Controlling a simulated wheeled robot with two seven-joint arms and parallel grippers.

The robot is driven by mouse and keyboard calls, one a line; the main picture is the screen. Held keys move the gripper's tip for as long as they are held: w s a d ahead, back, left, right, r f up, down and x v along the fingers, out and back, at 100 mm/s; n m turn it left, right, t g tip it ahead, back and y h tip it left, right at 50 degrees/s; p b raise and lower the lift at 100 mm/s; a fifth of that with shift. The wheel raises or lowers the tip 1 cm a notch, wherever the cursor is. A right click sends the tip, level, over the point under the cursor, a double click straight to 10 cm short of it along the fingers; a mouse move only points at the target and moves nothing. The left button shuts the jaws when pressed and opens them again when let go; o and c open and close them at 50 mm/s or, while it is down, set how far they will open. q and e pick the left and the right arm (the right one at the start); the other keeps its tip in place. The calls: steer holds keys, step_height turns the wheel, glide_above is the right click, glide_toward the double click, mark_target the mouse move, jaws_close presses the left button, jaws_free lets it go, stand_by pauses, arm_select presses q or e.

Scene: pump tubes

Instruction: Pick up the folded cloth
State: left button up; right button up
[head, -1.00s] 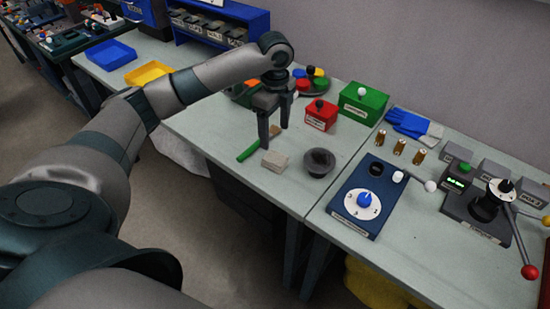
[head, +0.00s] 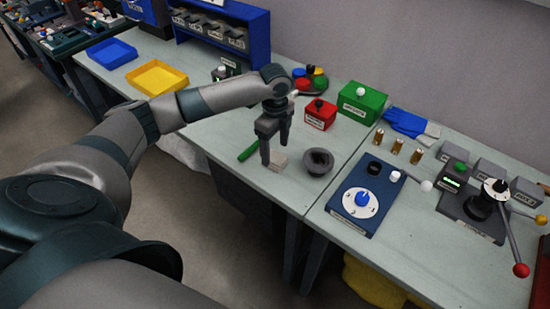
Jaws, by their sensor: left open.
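The folded cloth (head: 279,163) is a small pale beige block near the front edge of the bench, left of a dark round bowl. My left gripper (head: 275,153) points down with its two fingers spread, just over the cloth. The nearer finger overlaps the cloth's left side in the picture. I cannot tell whether a finger touches the cloth. Nothing shows between the fingers. My right gripper is not in view.
The dark bowl (head: 318,162) stands close on the right. A green stick (head: 248,151) lies to the left. Behind are a red box (head: 320,115) and a green box (head: 362,102). A blue dial panel (head: 359,197) lies further right.

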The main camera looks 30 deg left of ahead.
mark_target(275, 157)
arm_select(q)
steer(key=shift+s+f+p, duration=0.15)
steer(key=shift+f+p, duration=0.35)
steer(key=shift+f, duration=1.2)
steer(key=c, duration=1.1)
